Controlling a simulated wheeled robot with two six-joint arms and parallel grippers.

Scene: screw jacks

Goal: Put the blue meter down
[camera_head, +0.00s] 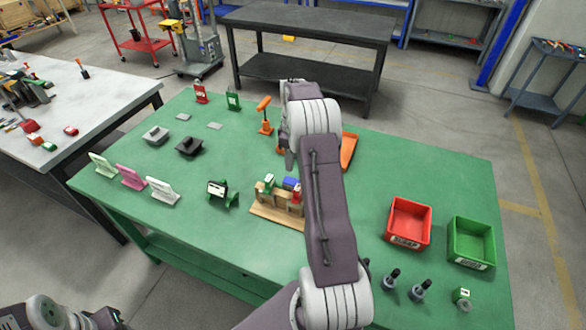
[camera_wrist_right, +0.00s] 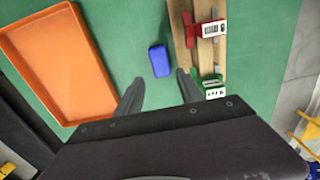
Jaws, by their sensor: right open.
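The blue meter (camera_wrist_right: 159,61) is on the green table top in the right wrist view, between an orange tray and a wooden rack. It shows small and partly hidden behind the rack in the head view (camera_head: 291,183). My right gripper (camera_wrist_right: 158,86) is open, its two fingers apart with nothing between them. The meter lies just beyond the fingertips, apart from them. In the head view the right arm covers much of the table's middle. Part of my left arm's end (camera_head: 105,319) shows at the bottom left; its fingers are not clear.
The wooden rack (camera_head: 274,217) holds a red and a green meter. The orange tray (camera_wrist_right: 57,62) is at the left in the wrist view. A red bin (camera_head: 409,222) and a green bin (camera_head: 471,242) stand at the right. Several stands and jacks occupy the table's left.

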